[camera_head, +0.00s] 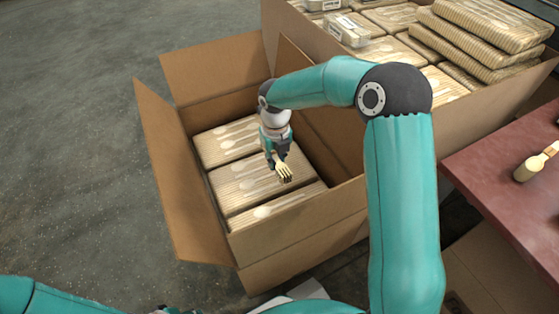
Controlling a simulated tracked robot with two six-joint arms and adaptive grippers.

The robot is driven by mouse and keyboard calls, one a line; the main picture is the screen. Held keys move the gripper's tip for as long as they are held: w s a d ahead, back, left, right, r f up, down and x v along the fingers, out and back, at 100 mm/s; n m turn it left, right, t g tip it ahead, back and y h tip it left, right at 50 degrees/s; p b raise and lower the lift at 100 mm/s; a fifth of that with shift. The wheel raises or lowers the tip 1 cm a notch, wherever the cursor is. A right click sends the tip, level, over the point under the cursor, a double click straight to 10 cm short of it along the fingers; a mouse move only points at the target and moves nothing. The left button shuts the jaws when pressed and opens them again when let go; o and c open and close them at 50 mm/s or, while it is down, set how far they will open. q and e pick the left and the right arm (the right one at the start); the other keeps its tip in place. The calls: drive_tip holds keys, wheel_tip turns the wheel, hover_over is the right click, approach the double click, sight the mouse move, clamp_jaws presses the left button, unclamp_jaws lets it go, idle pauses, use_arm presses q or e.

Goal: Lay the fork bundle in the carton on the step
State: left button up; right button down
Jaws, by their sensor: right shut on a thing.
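My right gripper (279,160) reaches down inside an open cardboard carton (205,66). It is shut on the fork bundle (285,172), a small pale yellow piece whose prongs point toward the lower right. Much of the bundle is hidden by the gripper. The bundle is over the wrapped packs of wooden spoons (232,186) that fill the carton's floor. I cannot tell whether it touches them. My left gripper is out of view.
A larger carton (350,78) with many spoon packs (480,35) stands behind to the right. A red-brown table (500,172) at the right holds a bundle of pale wooden pieces (530,168). Open flaps (180,180) stick out at the near carton's left. Grey floor is clear at left.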

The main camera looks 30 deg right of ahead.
sight(276, 157)
drive_tip(key=shift+f, duration=0.1)
drive_tip(key=shift+f, duration=0.45)
drive_tip(key=c, duration=1.1)
unclamp_jaws()
drive_tip(key=shift+r, duration=0.1)
drive_tip(key=shift+r, duration=0.3)
wheel_tip(276, 157, up, 12)
drive_tip(key=p, duration=0.5)
drive_tip(key=shift+r, duration=0.25)
